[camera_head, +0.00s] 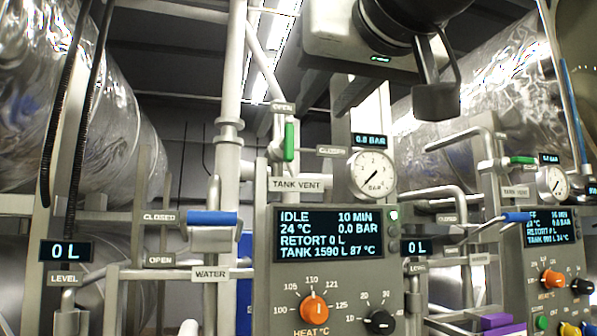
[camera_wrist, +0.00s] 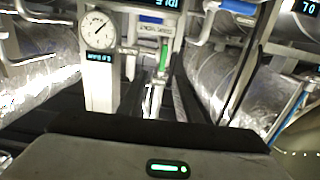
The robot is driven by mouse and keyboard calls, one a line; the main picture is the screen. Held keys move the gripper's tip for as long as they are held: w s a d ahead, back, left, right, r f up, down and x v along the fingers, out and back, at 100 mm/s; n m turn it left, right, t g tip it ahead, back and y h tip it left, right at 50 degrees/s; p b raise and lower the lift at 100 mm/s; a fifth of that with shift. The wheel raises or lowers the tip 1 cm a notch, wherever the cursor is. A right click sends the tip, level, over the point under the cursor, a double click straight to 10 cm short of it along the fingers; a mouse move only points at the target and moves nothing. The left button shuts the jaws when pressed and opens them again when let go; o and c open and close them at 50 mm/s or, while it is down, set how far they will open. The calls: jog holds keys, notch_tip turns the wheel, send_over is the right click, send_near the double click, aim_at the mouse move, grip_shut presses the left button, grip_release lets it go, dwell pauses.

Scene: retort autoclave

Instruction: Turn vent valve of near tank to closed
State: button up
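The near tank's vent valve has a green handle (camera_head: 289,141) that stands upright, pointing at the OPEN label (camera_head: 283,107) above it. The CLOSED label (camera_head: 332,151) is to its right, and the TANK VENT label (camera_head: 297,185) is below. My gripper (camera_head: 436,102) hangs at the upper right in the head view, apart from the handle. In the wrist view the green handle (camera_wrist: 165,58) shows ahead, beyond my gripper (camera_wrist: 160,98), whose dark fingers appear spread with nothing between them. The fingertips are hard to make out.
A round pressure gauge (camera_head: 372,174) and a display panel (camera_head: 329,234) sit close to the valve. A blue water valve handle (camera_head: 212,218) is at lower left. The second tank's green vent handle (camera_head: 523,160) is at right. Vertical pipes (camera_head: 230,130) stand left of the valve.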

aim_at(291, 127)
jog(key=p+x, duration=0.1)
jog(key=x, duration=0.4)
jog(key=r+p+x, duration=0.1)
jog(key=p+x, duration=0.1)
jog(key=x, duration=0.4)
jog(key=a+r+p+x, duration=0.1)
jog(key=x, duration=0.4)
jog(key=shift+w, duration=0.2)
grip_shut()
